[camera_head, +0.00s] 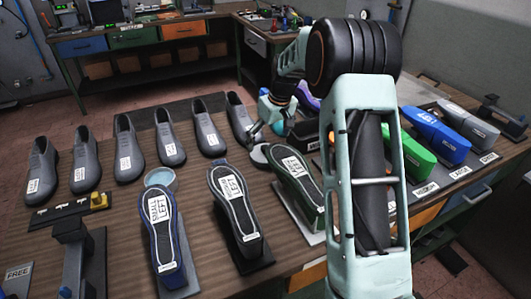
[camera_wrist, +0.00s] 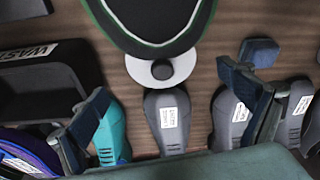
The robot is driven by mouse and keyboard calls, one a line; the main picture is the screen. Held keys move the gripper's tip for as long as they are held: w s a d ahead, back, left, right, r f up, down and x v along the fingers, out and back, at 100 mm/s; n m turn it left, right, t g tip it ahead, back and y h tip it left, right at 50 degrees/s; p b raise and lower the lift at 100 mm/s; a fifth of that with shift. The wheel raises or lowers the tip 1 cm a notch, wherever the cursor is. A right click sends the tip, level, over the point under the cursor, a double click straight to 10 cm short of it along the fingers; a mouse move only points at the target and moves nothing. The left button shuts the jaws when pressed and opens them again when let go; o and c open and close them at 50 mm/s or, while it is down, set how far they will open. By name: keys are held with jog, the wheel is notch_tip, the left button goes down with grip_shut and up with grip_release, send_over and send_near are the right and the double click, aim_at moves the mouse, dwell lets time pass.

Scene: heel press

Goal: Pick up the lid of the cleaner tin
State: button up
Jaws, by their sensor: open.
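The lid (camera_head: 259,156) looks like a pale grey disc on the bench, beside the toe of the green-edged sole. In the wrist view the lid (camera_wrist: 178,68) shows a dark round knob at its middle, and the green-edged sole hides its upper edge. The open cleaner tin (camera_head: 160,179), light blue and round, stands farther left behind the "small left" sole. My gripper (camera_head: 265,128) is just behind the lid. In the wrist view its two fingers (camera_wrist: 168,110) are spread wide with nothing held; the lid shows ahead, between and above them, apart from both.
The green-edged sole (camera_head: 297,175) stands close to the lid. A row of grey shoes (camera_head: 209,135) lies at the back, with one near my gripper.

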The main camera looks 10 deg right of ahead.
jog(key=p+x, duration=0.1)
jog(key=x, duration=0.4)
jog(key=shift+a, duration=0.15)
jog(key=shift+s, duration=0.1)
jog(key=shift+c, duration=0.5)
jog(key=c, duration=0.8)
jog(key=shift+c, duration=0.2)
jog(key=shift+r, duration=0.1)
